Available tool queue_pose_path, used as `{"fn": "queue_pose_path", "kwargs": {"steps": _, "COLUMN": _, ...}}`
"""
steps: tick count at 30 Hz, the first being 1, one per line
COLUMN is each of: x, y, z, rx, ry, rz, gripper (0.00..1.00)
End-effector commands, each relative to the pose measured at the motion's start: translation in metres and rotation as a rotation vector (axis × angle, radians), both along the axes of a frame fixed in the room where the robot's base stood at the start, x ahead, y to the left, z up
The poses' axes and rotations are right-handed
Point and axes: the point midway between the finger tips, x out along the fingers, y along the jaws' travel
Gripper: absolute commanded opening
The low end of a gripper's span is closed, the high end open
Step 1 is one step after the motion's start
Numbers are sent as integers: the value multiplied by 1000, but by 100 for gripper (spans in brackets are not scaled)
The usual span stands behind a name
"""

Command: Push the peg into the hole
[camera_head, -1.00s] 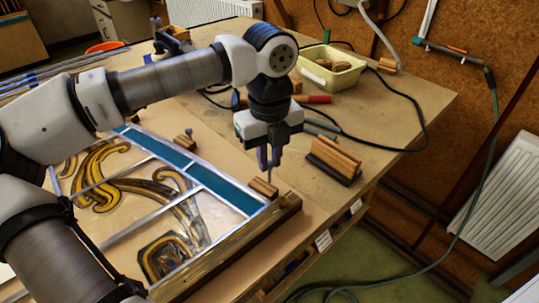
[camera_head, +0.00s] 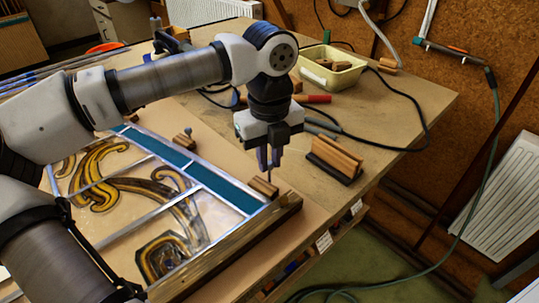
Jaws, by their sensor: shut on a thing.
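My gripper (camera_head: 268,164) points straight down above the near right corner of the leaded panel (camera_head: 160,205). Its fingers are close together, shut on a thin dark peg (camera_head: 268,176) that shows only as a short length below them. The peg's lower end is at a small wooden block (camera_head: 263,188) at the panel's corner. I cannot tell whether it is in front of the block, touching it or inside a hole. No hole can be made out.
A wooden rail (camera_head: 235,240) runs along the panel's near right edge. A second small block with a blue-topped pin (camera_head: 187,133) stands at the panel's far edge. A slotted wooden rack (camera_head: 335,158) stands right of my gripper. A pale tub (camera_head: 328,72) sits behind.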

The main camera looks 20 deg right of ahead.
Motion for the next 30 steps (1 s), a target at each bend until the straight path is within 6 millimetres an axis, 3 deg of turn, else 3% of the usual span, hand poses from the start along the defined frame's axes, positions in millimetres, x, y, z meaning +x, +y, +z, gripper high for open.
{"fn": "queue_pose_path", "kwargs": {"steps": 20, "x": 0, "y": 0, "z": -19, "rx": 1, "ry": 0, "rz": 0, "gripper": 0}}
{"fn": "queue_pose_path", "kwargs": {"steps": 21, "x": 0, "y": 0, "z": -17, "rx": 1, "ry": 0, "rz": 0, "gripper": 21}}
{"fn": "queue_pose_path", "kwargs": {"steps": 24, "x": 0, "y": 0, "z": -17, "rx": 0, "ry": 0, "rz": 0, "gripper": 34}}
{"fn": "queue_pose_path", "kwargs": {"steps": 26, "x": 0, "y": 0, "z": -17, "rx": 0, "ry": 0, "rz": 0, "gripper": 41}}
{"fn": "queue_pose_path", "kwargs": {"steps": 30, "x": 0, "y": 0, "z": -17, "rx": 0, "ry": 0, "rz": 0, "gripper": 41}}
